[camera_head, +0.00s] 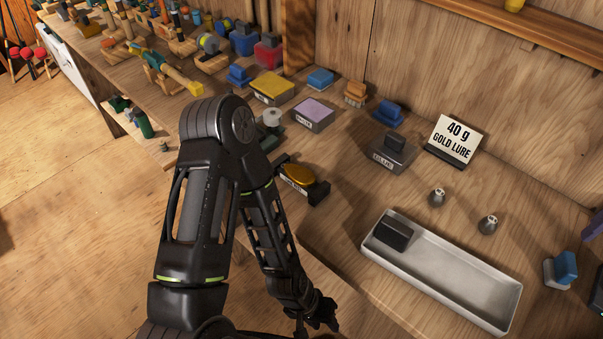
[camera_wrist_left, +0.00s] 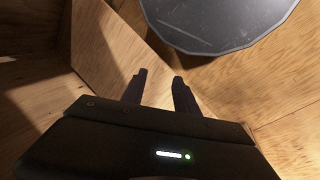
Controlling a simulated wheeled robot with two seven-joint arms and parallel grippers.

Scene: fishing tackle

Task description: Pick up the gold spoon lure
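The gold spoon lure (camera_head: 299,174) looks like a shiny gold oval. It lies on a small dark holder (camera_head: 311,193) with a white label, on the workbench beside my left forearm. My left gripper (camera_head: 318,323) is at the bottom of the head view, below and apart from the lure, near the bench's front edge. In the left wrist view its two dark fingers (camera_wrist_left: 157,82) stand apart with nothing between them. The lure cannot be made out in that view. My right gripper is not in view.
A metal tray (camera_head: 452,271) holding a dark block (camera_head: 394,233) lies right of my gripper. A "40 g GOLD LURE" card (camera_head: 455,139) and two small weights (camera_head: 438,197) stand behind it. A grey round-edged plate (camera_wrist_left: 222,22) shows ahead of my fingers.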

